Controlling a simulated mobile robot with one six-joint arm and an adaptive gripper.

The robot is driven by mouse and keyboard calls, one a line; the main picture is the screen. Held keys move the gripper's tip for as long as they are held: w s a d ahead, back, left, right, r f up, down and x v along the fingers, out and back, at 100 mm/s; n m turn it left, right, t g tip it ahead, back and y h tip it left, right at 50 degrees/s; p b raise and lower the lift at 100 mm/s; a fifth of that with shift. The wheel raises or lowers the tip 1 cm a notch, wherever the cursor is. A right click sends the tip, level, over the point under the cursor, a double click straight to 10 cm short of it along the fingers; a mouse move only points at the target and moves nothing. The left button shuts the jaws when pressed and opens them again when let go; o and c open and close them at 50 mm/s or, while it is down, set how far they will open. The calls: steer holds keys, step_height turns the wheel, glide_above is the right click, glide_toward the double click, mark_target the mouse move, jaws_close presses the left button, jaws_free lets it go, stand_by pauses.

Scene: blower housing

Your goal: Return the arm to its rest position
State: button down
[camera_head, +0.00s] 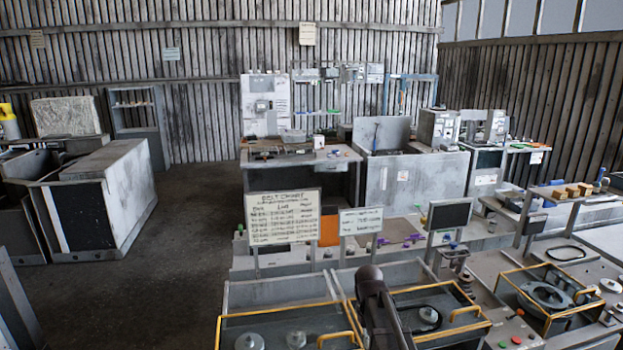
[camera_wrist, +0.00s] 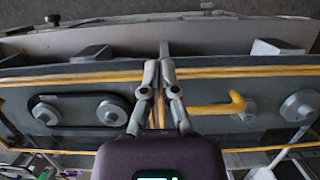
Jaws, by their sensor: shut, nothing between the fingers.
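My gripper (camera_wrist: 158,73) shows in the wrist view with its two grey fingers drawn together and nothing between them. Its fingertips are over the yellow-edged rim between two housing bays; whether they touch it I cannot tell. The left bay in the wrist view holds two round pulleys (camera_wrist: 93,113) with a dark belt around them. The right bay holds a round pulley (camera_wrist: 298,106) and a yellow handle (camera_wrist: 217,106). In the head view a dark part of my arm rises at the bottom centre and hides part of the bays; my fingers cannot be made out there.
A belt chart sign (camera_head: 283,217) and a smaller sign (camera_head: 361,221) stand behind the bays. A dark monitor (camera_head: 450,215) is to their right. A yellow-framed bay (camera_head: 547,297) with a large wheel lies at right. Open floor (camera_head: 185,235) is at left.

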steer(key=s+d+f+m+t+b, duration=0.1)
steer(key=s+f+m+t+b, duration=0.1)
steer(key=s+f+b, duration=0.8)
step_height(320, 180, down, 2)
steer(key=shift+s+f+t+y+b, duration=0.3)
steer(key=shift+s+t+b, duration=0.1)
steer(key=shift+b, duration=0.45)
steer(key=shift+s, duration=0.1)
stand_by(0.9)
